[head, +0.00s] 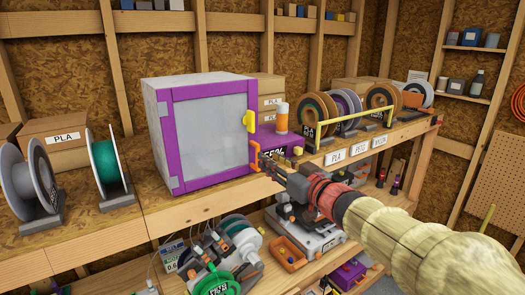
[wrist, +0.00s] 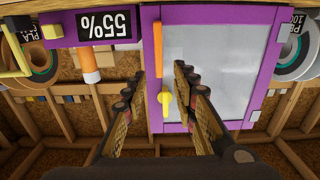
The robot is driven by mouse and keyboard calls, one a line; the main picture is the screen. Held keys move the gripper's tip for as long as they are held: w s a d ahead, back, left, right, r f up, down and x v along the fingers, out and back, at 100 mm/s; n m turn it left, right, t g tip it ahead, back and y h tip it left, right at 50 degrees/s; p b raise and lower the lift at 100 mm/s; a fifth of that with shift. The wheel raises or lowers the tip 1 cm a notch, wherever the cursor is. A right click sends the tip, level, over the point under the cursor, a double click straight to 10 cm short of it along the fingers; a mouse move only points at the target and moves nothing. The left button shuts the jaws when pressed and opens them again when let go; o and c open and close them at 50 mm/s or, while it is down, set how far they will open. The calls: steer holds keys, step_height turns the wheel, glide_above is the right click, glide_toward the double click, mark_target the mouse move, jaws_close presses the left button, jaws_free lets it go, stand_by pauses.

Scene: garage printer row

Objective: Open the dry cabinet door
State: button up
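The dry cabinet (head: 160,130) is a white box on the bench with a purple-framed, grey-paned door (head: 212,130). The door looks shut. An orange handle (head: 255,154) stands at the door's lower right edge, with a yellow latch (head: 250,121) above it. My gripper (head: 266,164) is close to the handle, just right of it. In the upside-down wrist view, my gripper (wrist: 160,70) is open, its fingers apart. The handle (wrist: 157,47) appears between the fingertips, and the yellow latch (wrist: 165,99) shows lower between the fingers. Whether the fingers touch the handle cannot be told.
Spools (head: 318,110) sit behind a yellow rail (head: 352,122). A green spool (head: 106,160) stands left. The bench front before the door is bare.

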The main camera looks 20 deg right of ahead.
mark_target(258, 151)
steer(key=p+x, duration=0.1)
steer(key=x, duration=0.7)
steer(key=shift+d+f, duration=0.1)
steer(key=c, duration=0.3)
steer(key=c, duration=0.4)
steer(key=shift+s, duration=0.1)
jaws_close()
